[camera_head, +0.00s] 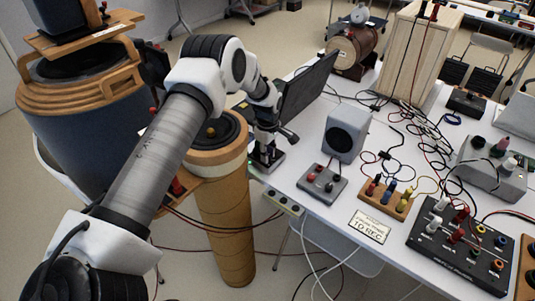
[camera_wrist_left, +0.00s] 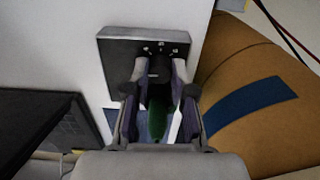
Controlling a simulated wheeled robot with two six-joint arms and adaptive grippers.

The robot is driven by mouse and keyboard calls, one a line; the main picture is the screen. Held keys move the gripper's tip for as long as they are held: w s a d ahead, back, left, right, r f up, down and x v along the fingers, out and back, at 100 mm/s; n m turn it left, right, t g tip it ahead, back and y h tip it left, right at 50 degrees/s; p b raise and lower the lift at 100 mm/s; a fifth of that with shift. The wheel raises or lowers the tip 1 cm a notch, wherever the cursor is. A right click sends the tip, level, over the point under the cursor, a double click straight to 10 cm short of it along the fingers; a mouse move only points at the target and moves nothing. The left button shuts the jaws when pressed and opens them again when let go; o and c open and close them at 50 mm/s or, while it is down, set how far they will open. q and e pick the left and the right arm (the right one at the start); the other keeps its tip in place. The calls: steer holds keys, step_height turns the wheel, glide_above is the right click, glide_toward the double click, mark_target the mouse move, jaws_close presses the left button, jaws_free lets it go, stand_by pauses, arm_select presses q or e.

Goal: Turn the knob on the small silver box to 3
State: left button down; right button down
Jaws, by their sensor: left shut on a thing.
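The small silver box (camera_wrist_left: 118,50) lies on the white table in the left wrist view, its face looking dark grey. It has a few small white marks around its knob (camera_wrist_left: 159,70), too blurred to read. My left gripper (camera_wrist_left: 160,76) is shut on the knob, one finger on each side. The fingers hide much of the knob and the lower part of the box, so I cannot tell its setting. In the head view the box (camera_head: 277,162) sits near the table's left edge, under my left gripper (camera_head: 266,151). My right gripper is not in view.
A grey speaker (camera_head: 346,133) and a small box with red knobs (camera_head: 321,184) stand to the right. A dark panel (camera_head: 306,88) rises behind the gripper. A tan cylinder (camera_head: 222,215) stands close by at the left. Loose cables (camera_head: 430,125) cross the table's right half.

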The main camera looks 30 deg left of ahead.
arm_select(q)
steer(key=c, duration=1)
jaws_free()
step_height(320, 180, up, 12)
steer(key=shift+f, duration=0.1)
